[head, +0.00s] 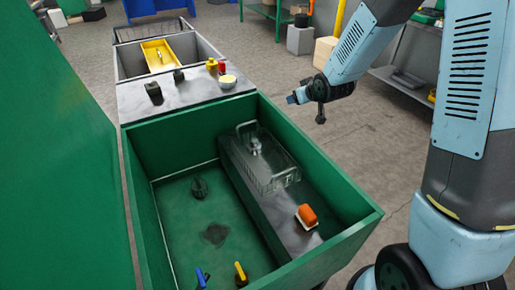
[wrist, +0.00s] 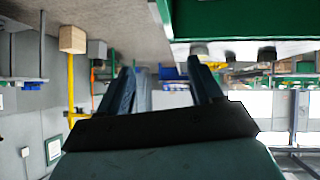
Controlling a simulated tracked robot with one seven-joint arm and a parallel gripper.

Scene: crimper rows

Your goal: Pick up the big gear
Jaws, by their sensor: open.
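I cannot tell for certain which thing is the big gear. A dark, ridged, gear-like piece (head: 200,187) stands on the floor of the green bin (head: 350,215) in the head view. A flat dark patch (head: 215,234) lies nearer; I cannot tell if it is a part or a stain. My gripper (head: 293,98) is outside the bin, up and to the right of it, well apart from these things. In the wrist view my gripper (wrist: 160,80) is open, with nothing between its two fingers.
A raised grey ledge inside the bin holds a wire basket (head: 270,170) and an orange-topped block (head: 307,216). Blue-handled (head: 202,278) and yellow-handled (head: 240,273) tools are at the near end. Beyond, a grey top (head: 195,100) carries small dark, yellow and red items.

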